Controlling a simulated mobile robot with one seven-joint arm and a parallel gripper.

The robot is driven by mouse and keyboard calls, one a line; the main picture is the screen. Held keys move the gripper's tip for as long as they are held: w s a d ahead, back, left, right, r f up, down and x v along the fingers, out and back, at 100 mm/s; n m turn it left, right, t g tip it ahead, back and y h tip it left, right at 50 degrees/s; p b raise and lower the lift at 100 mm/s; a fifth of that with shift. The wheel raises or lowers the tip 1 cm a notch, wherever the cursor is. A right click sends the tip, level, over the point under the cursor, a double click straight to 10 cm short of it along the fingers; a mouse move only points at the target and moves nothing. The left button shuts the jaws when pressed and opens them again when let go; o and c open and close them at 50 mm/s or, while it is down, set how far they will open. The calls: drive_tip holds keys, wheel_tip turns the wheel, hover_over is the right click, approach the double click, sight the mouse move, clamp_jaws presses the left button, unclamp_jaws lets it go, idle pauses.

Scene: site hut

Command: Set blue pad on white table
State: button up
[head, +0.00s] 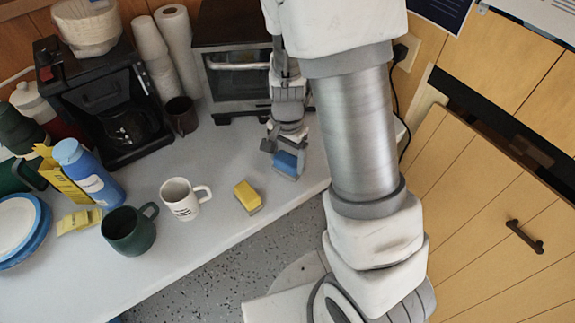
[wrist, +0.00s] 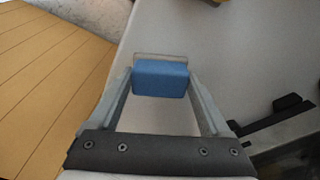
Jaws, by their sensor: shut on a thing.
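The blue pad (head: 287,163) is between the fingers of my gripper (head: 283,152), over the right end of the white table (head: 225,215). In the wrist view my gripper (wrist: 160,82) is shut on the blue pad (wrist: 160,77), with a finger at each side. A pale layer shows along the pad's far edge. The white table (wrist: 235,60) lies beyond and to the right of the pad. I cannot tell whether the pad touches the table.
A yellow sponge (head: 247,197) lies left of my gripper, with a white mug (head: 180,199) and green mug (head: 128,232) farther left. A toaster oven (head: 235,75) and coffee maker (head: 105,100) stand behind. Wooden cabinets (head: 490,210) are at the right.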

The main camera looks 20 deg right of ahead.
wheel_tip(320, 180, down, 3)
drive_tip(key=shift+r+b, duration=0.1)
drive_tip(key=shift+b, duration=0.2)
drive_tip(key=o, duration=1.3)
drive_tip(key=shift+c, duration=0.2)
wheel_tip(320, 180, up, 12)
drive_tip(key=p, duration=0.3)
drive_tip(key=shift+f+p, duration=0.2)
drive_tip(key=shift+p, duration=0.2)
drive_tip(key=r, duration=0.1)
wheel_tip(320, 180, up, 11)
drive_tip(key=n+t+y, duration=0.1)
drive_tip(key=n+t, duration=0.1)
drive_tip(key=n, duration=0.2)
hover_over(288, 159)
drive_tip(key=s, duration=0.5)
drive_tip(key=s+r+n+t+h, duration=0.1)
drive_tip(key=s+r+n+t, duration=0.2)
drive_tip(key=s+r+n, duration=0.3)
drive_tip(key=s+r, duration=0.1)
drive_tip(key=s, duration=0.2)
drive_tip(key=shift+r+t, duration=0.3)
drive_tip(key=shift+r, duration=0.1)
